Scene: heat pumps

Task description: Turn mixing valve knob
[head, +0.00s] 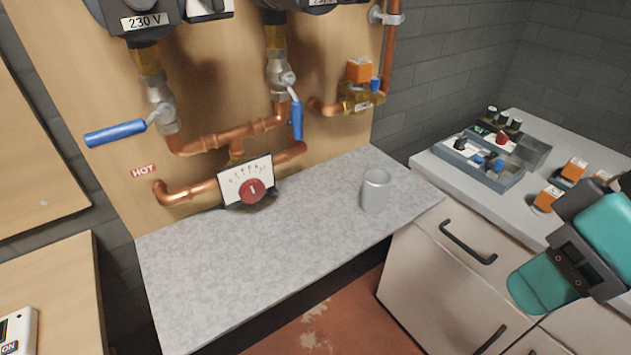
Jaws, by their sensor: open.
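The mixing valve knob (252,191) is round and red with a pale pointer mark. It sits at the lower middle of a white scale plate (246,180), below the copper pipes at the back of the grey shelf. My gripper (574,262), dark with teal parts, is at the right edge, in front of the white cabinet. It is open, appears empty and is far to the right of the knob. Part of it is cut off by the picture edge.
A grey mug (375,190) stands on the speckled shelf (250,270), right of the knob. Blue-handled valves (115,132) (296,120) jut out above. A tray of parts (482,162) lies on the cabinet top at right. The shelf's front is clear.

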